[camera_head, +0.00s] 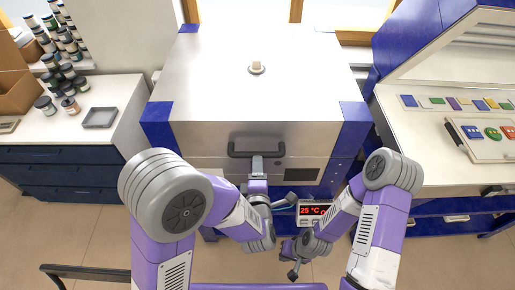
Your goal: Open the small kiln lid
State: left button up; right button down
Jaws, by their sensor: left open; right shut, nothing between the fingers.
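The kiln stands in front of me with its pale metal lid (215,95) down, blue at its corners. A dark bar handle (235,153) is on the lid's front face. My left gripper (257,160) is open at the middle of this handle, pointing at it from below. I cannot tell whether its fingers touch or straddle the bar. My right gripper (292,272) is shut and empty, low in front of the kiln, below the red display (311,209) that reads 25 °C.
A left counter (60,125) holds jars (46,104), a grey tray (100,117) and cardboard boxes (15,80). A right bench (420,120) carries coloured tiles (437,101) and a pale board (480,148). A small knob (256,67) stands on the lid's top. Both benches stand close beside the kiln.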

pick_arm(q)
jog(key=x, duration=0.6)
jog(key=shift+w+f, duration=0.15)
jog(key=shift+w, duration=0.2)
jog(key=shift+c, duration=0.4)
grip_shut()
